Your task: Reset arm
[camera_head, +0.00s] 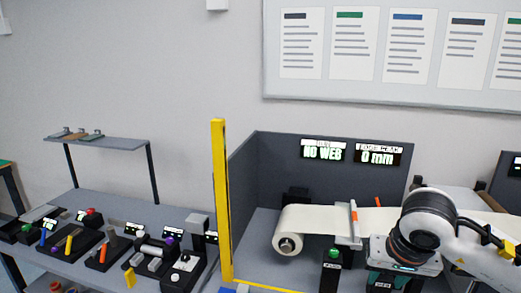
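My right arm comes in from the right, with a white link and a dark ring joint. My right gripper (402,258) is at the lower right, in front of the white web roll's strip. Its fingers point down and away, and I cannot make out whether they are apart or together. Nothing is clearly seen held in it. My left arm and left gripper are not in view.
A white roll (288,245) feeds a strip rightward inside a dark enclosure (260,165). A yellow post (221,200) stands at its left. A green-topped button box (331,265) is near the gripper. Small devices crowd the left bench (125,208), under a shelf (100,143).

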